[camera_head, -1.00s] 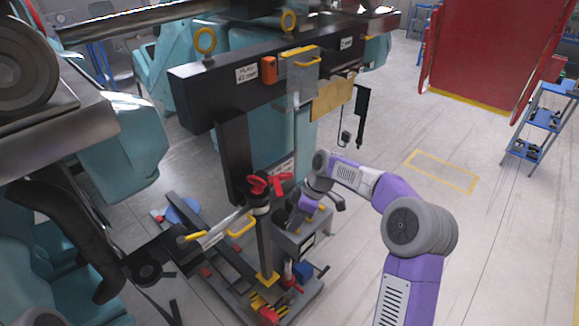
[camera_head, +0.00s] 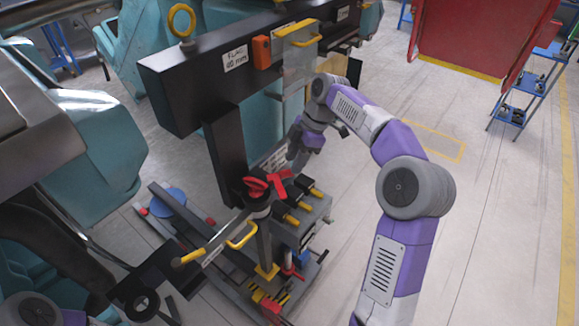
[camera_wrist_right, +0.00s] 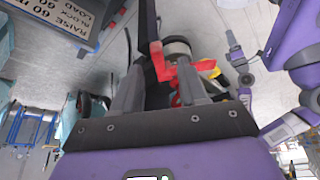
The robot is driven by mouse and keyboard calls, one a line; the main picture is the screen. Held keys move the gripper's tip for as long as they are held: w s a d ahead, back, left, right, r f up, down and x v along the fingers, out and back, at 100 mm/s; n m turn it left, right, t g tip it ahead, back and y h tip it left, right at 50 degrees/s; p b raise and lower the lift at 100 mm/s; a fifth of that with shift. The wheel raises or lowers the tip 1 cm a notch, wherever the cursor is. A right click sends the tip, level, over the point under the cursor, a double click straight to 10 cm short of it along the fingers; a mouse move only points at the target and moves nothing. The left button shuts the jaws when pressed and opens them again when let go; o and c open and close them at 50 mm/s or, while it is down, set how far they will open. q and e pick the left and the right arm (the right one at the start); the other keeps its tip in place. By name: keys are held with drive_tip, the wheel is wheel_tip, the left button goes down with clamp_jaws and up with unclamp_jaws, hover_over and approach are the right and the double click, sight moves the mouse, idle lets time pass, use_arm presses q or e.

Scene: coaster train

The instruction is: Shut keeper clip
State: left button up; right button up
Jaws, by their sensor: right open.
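The red parts (camera_head: 265,187) on top of the black cylinder head of the post include a round piece and a bent arm. I take the bent red arm (camera_head: 281,184) for the keeper clip, but cannot be sure. My right gripper (camera_head: 290,166) is above and to the right of it in the head view, partly hidden by its own wrist. In the right wrist view my right gripper (camera_wrist_right: 158,78) has its two grey fingers apart, with the red clip (camera_wrist_right: 183,75) showing between and beyond them. I cannot tell whether they touch.
A grey box with yellow-tipped levers (camera_head: 300,225) stands beside the post. A yellow handle (camera_head: 242,236) sticks out at left. Open floor (camera_head: 480,220) lies right; a blue step rack (camera_head: 520,100) stands farther off.

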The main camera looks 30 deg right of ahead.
drive_tip(key=shift+x, duration=1.6)
drive_tip(key=shift+w, duration=0.1)
drive_tip(key=shift+c, duration=0.4)
clamp_jaws()
